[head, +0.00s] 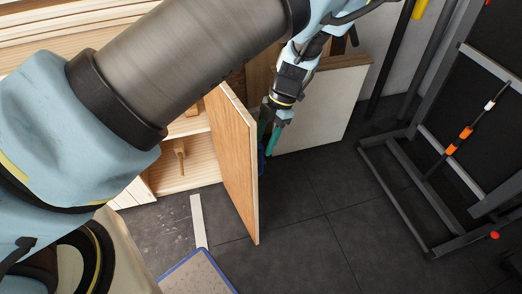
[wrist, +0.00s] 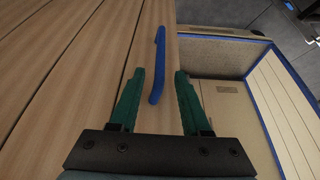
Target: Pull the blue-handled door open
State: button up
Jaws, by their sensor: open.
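The wooden door (head: 232,155) stands swung out from the cabinet in the head view, with the cabinet's inside showing to its left. Its blue handle (wrist: 158,65) is a slim bar near the door's edge in the wrist view. In the head view only a small blue piece of it (head: 262,160) shows beside my gripper. My gripper (wrist: 161,76) has green fingers spread apart, one on each side of the handle in the picture. It is not closed on the handle. Whether a finger touches the handle or door I cannot tell.
Inside the cabinet (head: 185,177) is a small wooden object (head: 180,154). A white panel (head: 318,110) stands behind my gripper. A blue-edged board (head: 197,277) is at the bottom. A dark metal rack (head: 405,195) stands at right. Dark tiled floor right of the door is clear.

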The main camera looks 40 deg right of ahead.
jog(key=v, duration=0.7)
jog(key=shift+b, duration=0.45)
